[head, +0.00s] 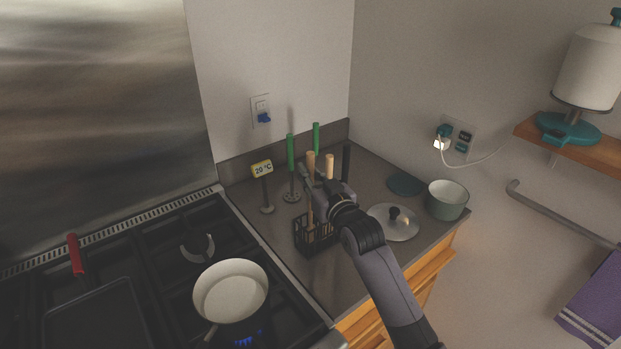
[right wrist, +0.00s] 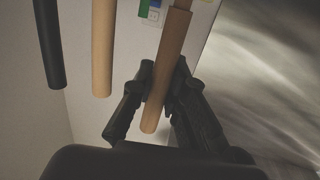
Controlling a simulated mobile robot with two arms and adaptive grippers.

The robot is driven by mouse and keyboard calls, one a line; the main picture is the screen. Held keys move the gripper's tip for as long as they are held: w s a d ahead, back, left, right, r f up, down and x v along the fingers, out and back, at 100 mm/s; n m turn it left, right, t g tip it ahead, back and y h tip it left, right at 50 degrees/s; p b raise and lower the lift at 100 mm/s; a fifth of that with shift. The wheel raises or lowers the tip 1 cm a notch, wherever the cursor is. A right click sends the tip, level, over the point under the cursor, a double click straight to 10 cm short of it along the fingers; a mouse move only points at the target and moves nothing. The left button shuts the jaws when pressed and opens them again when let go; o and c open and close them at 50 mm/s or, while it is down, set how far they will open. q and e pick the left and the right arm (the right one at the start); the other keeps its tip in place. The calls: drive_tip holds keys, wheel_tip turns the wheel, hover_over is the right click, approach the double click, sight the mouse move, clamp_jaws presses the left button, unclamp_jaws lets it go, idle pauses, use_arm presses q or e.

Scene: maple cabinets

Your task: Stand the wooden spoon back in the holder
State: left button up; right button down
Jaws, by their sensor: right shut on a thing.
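The wooden spoon (head: 311,161) is upright, with its light handle at the top. My right gripper (head: 316,184) is shut on its handle. In the right wrist view the handle (right wrist: 166,65) passes between the fingers (right wrist: 160,88). The black wire holder (head: 312,236) stands on the counter below my gripper, which partly covers it. The spoon's lower part runs down to the holder; I cannot tell whether its end is inside or touches the bottom. My left gripper is in neither view.
Another wooden handle (head: 329,166) and a black handle (head: 346,162) stand close to the right. Two green-handled tools (head: 290,152) and a 20 °C sign (head: 262,168) are behind. A lid (head: 398,225) and green pot (head: 447,200) are right; a white pan (head: 231,292) is on the stove.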

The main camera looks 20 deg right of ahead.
drive_tip(key=shift+f, duration=0.85)
drive_tip(key=shift+f, duration=0.15)
drive_tip(key=c, duration=1.6)
unclamp_jaws()
